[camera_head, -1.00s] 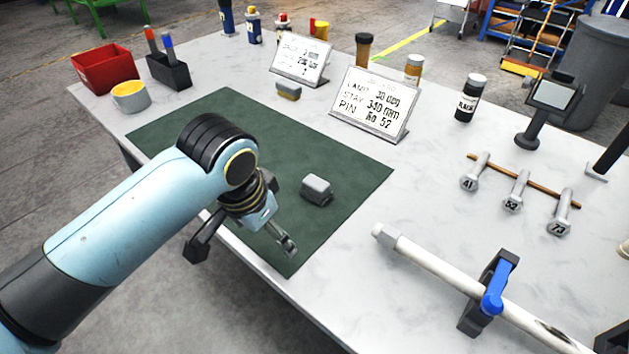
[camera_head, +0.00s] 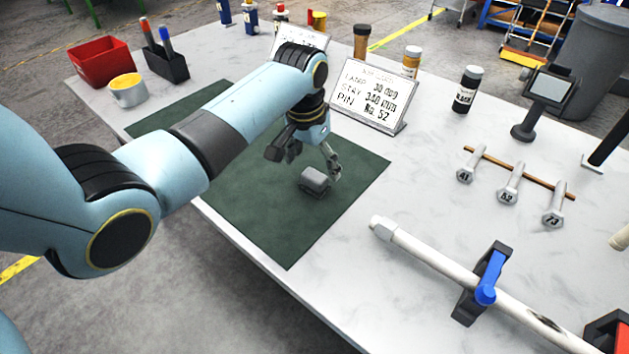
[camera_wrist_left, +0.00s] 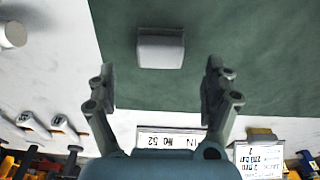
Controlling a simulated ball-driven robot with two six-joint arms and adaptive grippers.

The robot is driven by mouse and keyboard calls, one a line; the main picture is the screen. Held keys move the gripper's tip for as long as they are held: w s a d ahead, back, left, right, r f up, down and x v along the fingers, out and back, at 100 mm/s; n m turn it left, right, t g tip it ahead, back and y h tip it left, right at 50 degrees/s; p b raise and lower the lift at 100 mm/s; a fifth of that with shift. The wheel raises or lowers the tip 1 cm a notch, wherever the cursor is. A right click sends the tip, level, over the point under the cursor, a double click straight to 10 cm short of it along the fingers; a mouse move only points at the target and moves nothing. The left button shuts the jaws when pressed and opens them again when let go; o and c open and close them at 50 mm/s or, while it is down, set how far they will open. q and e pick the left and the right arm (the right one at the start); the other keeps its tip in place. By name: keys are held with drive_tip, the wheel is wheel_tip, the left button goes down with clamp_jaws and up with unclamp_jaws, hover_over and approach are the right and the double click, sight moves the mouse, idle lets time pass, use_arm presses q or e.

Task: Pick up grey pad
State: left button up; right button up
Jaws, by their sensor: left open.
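The grey pad (camera_head: 315,181) is a small block with a lighter top, lying on the dark green mat (camera_head: 262,240). In the left wrist view the grey pad (camera_wrist_left: 161,47) lies ahead of the fingertips, roughly centred between them. My left gripper (camera_head: 309,163) is open and empty, just above and behind the pad in the head view. Its two fingers also show spread apart in the left wrist view (camera_wrist_left: 160,88). No touch between fingers and pad is visible. My right gripper is not in view.
A sign stand (camera_head: 368,98) is close behind the gripper. A white rod (camera_head: 440,260) in a blue-handled clamp (camera_head: 482,285) lies in front at right. Several numbered bolts (camera_head: 509,186) lie further right. A red bin (camera_head: 101,62) is at far left. The mat's front part is clear.

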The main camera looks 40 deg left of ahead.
sight(314, 175)
use_arm(q)
drive_tip(key=f, duration=0.5)
drive_tip(key=shift+w+f, duration=0.2)
drive_tip(key=shift+c, duration=0.2)
drive_tip(key=c, duration=1.2)
drive_tip(key=shift+r, duration=0.1)
drive_tip(key=shift+c, duration=0.2)
drive_tip(key=shift+r, duration=0.1)
